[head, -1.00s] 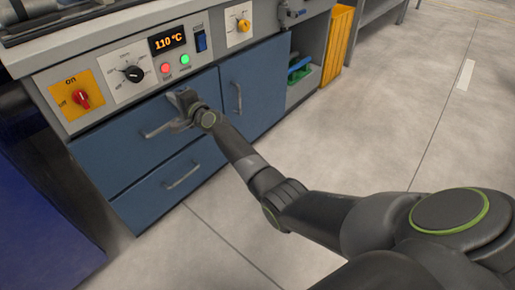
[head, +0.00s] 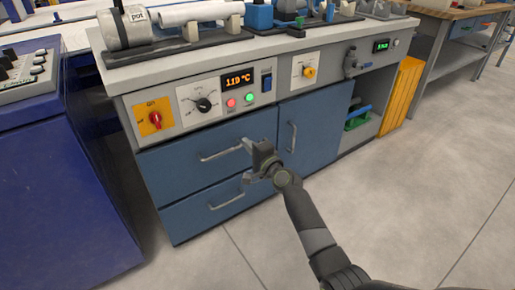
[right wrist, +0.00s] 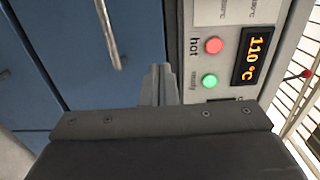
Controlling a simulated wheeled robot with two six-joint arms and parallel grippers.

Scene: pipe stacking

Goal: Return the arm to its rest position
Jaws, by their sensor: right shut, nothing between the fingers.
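My right gripper (head: 258,163) is in the middle of the head view, in front of the blue drawers of a workbench. It is shut and empty. Its closed fingers also show in the right wrist view (right wrist: 159,85), pointing at the bench front below the control panel. The upper drawer handle (head: 222,150) is just left of the gripper in the head view and apart from the fingers in the wrist view (right wrist: 108,32). My right arm reaches in from the bottom right. My left gripper is out of view.
The control panel (head: 216,103) has a 110 °C display (head: 239,79), a red knob (head: 155,119) and lit buttons. A blue cabinet door (head: 312,128) is right of the drawers. A dark blue unit (head: 60,190) stands at left. The floor (head: 410,200) at right is clear.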

